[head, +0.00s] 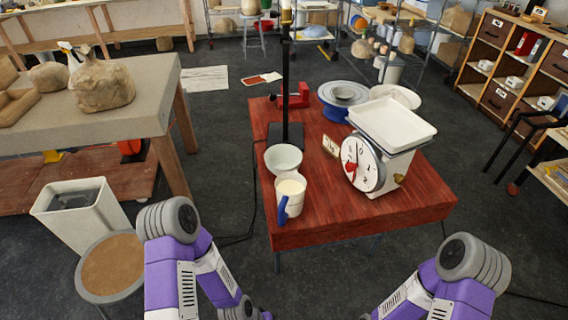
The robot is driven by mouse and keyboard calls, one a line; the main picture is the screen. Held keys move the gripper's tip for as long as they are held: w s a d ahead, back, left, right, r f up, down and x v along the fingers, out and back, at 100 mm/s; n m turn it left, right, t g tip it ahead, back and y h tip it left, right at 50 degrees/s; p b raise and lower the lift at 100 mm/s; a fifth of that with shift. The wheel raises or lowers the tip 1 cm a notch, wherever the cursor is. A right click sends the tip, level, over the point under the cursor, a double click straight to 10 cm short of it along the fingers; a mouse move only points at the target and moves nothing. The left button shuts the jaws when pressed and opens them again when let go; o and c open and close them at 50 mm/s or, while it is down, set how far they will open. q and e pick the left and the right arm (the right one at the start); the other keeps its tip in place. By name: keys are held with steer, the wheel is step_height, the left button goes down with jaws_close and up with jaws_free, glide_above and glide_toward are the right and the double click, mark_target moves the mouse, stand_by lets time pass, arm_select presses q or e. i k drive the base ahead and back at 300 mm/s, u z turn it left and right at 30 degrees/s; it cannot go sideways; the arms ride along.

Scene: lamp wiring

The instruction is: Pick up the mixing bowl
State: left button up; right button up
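A pale, round, open bowl (283,159) sits upright on the red wooden table (310,232), near its left edge. It looks empty and is most likely the mixing bowl. It stands at the base of a black lamp stand (287,95) and right behind a white mug with a blue handle (290,192). Purple links of both my arms show at the bottom, but neither gripper is in view.
A white kitchen scale with a tray (393,124) stands right of the bowl, with a small card (331,146) between. A red clamp-like object (294,97) lies behind. A dark cable hangs off the table's left side. The table's front right is clear.

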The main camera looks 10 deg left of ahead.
mark_target(279, 159)
steer(key=u, duration=2.15)
steer(key=i, duration=1.25)
steer(key=z, duration=2.25)
